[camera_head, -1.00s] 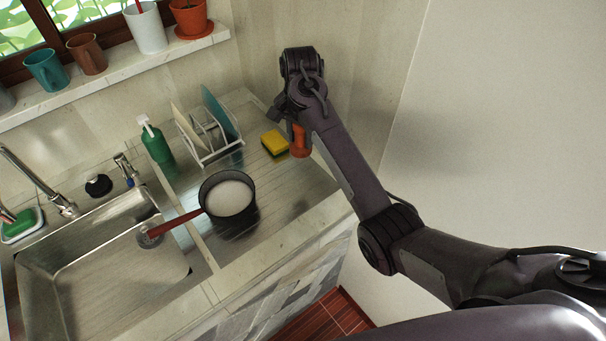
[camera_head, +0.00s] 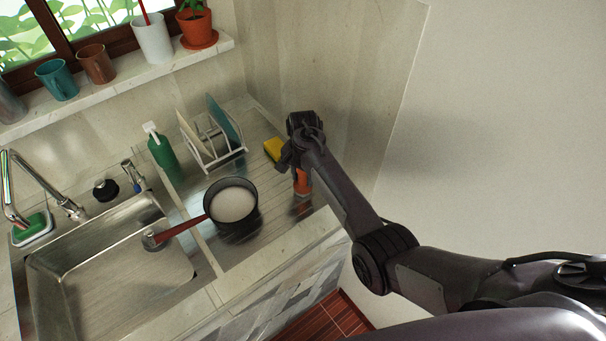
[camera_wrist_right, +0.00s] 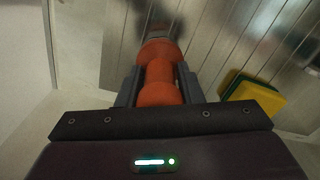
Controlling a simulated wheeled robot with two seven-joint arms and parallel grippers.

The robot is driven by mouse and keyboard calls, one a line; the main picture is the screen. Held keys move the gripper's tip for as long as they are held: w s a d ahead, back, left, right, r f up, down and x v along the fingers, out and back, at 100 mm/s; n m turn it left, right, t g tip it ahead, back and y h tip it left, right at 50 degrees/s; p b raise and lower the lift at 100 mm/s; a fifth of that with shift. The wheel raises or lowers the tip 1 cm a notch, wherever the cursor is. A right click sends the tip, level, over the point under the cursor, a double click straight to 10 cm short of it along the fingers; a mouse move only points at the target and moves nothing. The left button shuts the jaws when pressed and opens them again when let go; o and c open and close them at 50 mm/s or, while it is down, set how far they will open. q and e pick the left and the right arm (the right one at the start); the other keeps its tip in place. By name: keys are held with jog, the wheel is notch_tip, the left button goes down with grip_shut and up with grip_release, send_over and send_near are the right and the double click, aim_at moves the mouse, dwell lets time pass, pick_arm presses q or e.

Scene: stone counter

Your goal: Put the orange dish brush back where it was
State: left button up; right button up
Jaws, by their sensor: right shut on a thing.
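The orange dish brush (camera_head: 302,183) is in my right gripper (camera_head: 298,167), over the right end of the metal drainboard. In the right wrist view the fingers of the gripper (camera_wrist_right: 158,88) stand on both sides of the brush's orange handle (camera_wrist_right: 158,72). The far end of the brush looks dark and blurred against the ribbed metal. I cannot tell whether it touches the surface. My left gripper is not in view.
A yellow-green sponge (camera_head: 273,149) lies beside my right gripper, partly hidden by it. A dark pot (camera_head: 232,226) with a red handle, a dish rack (camera_head: 222,160) and a green bottle (camera_head: 162,155) stand further left. The sink (camera_head: 110,262) is at far left.

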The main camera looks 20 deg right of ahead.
jog(key=shift+f, duration=0.1)
jog(key=o, duration=1)
notch_tip(320, 180, up, 12)
jog(key=shift+r+b, duration=0.15)
jog(key=shift+b, duration=0.95)
